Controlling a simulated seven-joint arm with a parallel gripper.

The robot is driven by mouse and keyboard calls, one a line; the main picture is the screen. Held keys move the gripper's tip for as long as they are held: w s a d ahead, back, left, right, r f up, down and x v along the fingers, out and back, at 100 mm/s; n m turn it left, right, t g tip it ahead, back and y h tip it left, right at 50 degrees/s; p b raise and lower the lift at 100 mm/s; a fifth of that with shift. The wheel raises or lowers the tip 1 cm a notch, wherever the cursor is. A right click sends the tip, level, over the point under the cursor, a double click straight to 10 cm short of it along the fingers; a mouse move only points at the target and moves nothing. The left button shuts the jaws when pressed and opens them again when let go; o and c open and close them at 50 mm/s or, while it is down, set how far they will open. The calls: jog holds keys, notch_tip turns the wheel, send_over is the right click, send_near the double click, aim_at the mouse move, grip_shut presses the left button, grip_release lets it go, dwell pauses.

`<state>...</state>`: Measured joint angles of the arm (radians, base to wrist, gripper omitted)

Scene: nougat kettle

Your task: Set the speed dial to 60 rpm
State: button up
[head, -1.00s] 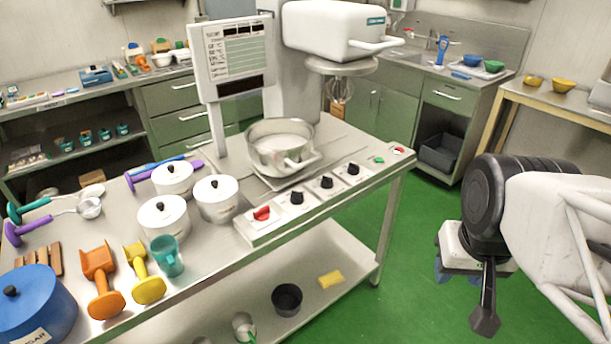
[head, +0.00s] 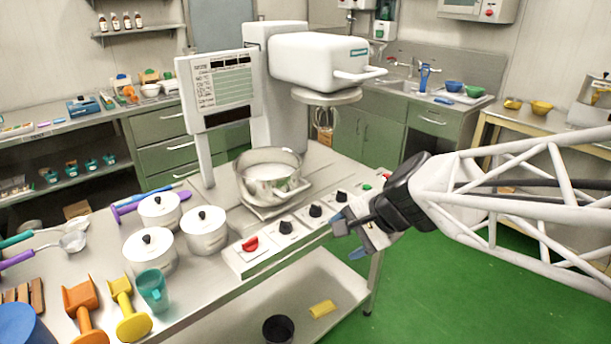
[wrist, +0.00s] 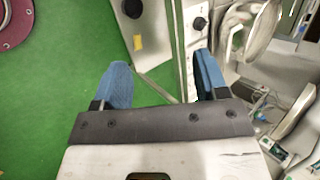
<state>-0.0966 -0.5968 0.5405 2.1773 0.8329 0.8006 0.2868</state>
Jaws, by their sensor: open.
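A control strip (head: 238,263) runs along the table's front edge. It bears a red knob (head: 250,243) and three black dials, left (head: 286,227), middle (head: 315,211) and right (head: 341,196). Their labels and settings are too small to read, so I cannot tell which is the speed dial. My gripper (head: 347,237) is open and empty, with blue fingers, in front of the strip's right part. In the wrist view the open fingers (wrist: 163,78) have nothing between them; one black dial (wrist: 200,23) shows beyond the right finger.
A steel bowl (head: 268,172) stands under the white mixer head (head: 325,62) behind the strip. A green button (head: 367,187) is at the strip's right end. White lidded pots (head: 205,232) stand to its left. A sponge (head: 322,309) lies on the lower shelf. Green floor is free in front.

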jog(key=w+a+f+m+t+y, duration=0.25)
jog(key=w+a+f+m, duration=0.25)
jog(key=w+a+m, duration=0.5)
jog(key=m+t, duration=0.3)
jog(key=m, duration=0.5)
send_near(283, 220)
jog(key=a, duration=0.1)
jog(key=shift+w+a+f+m, duration=0.35)
jog(key=shift+w+f+m, duration=0.05)
jog(key=shift+w+f, duration=0.3)
jog(key=shift+t, duration=0.25)
jog(key=shift+x, duration=3.9)
jog(key=c, duration=0.9)
